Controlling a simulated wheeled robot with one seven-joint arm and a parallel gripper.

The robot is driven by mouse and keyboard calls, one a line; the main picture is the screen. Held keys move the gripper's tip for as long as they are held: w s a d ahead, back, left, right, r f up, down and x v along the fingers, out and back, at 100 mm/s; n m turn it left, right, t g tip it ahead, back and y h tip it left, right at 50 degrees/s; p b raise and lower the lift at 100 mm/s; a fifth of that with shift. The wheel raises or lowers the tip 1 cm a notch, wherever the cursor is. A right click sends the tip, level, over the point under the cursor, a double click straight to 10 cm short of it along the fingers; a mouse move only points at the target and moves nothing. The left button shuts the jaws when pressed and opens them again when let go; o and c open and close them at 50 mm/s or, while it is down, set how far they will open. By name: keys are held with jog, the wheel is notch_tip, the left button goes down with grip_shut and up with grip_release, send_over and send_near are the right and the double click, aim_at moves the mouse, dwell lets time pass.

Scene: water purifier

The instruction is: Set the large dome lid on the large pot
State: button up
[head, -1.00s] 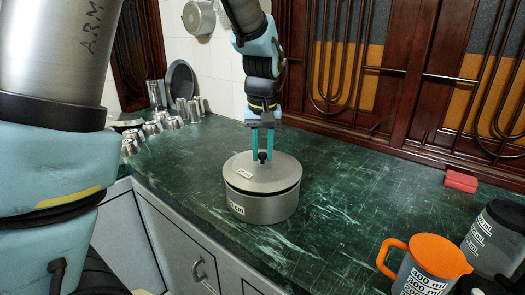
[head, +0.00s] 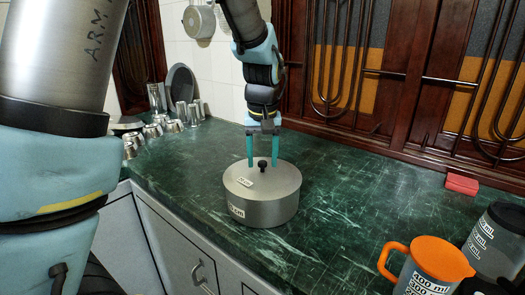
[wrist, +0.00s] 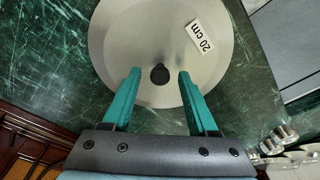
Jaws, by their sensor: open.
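The large dome lid (head: 266,176) is grey metal with a black knob (head: 262,165) and a white label. It sits level on top of the large pot (head: 262,213), a grey cylinder on the green counter, with no gap visible between them. My gripper (head: 262,163) is above the lid, fingers pointing down, open. In the wrist view the two teal fingers (wrist: 159,75) stand apart on either side of the knob (wrist: 160,74), clear of it. The lid (wrist: 120,38) there shows a "20 cm" label and covers the pot below.
Several metal cups (head: 160,125) and a dark round plate (head: 181,82) stand at the back left. A jug with an orange lid (head: 437,257), a grey jug (head: 494,240) and a red block (head: 461,184) are at the right. The counter around the pot is clear.

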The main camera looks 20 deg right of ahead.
aim_at(262, 176)
notch_tip(262, 176, up, 13)
jog(key=s, duration=0.1)
jog(key=shift+s+a+b, duration=0.3)
jog(key=shift+a, duration=0.05)
jog(key=w+a+f+n, duration=0.1)
jog(key=w+a+f, duration=0.1)
jog(key=a+f, duration=0.35)
jog(key=w+a+f, duration=0.1)
jog(key=a+f, duration=0.2)
jog(key=a, duration=0.6)
jog(key=s+a+f+n, duration=0.1)
jog(key=s+a+f, duration=0.1)
jog(key=a, duration=0.5)
jog(key=s+a+f, duration=0.3)
jog(key=a+f, duration=0.2)
jog(key=a, duration=0.3)
jog(key=shift+s+f+n, duration=0.15)
jog(key=shift+f+n, duration=0.1)
jog(key=shift+n, duration=0.15)
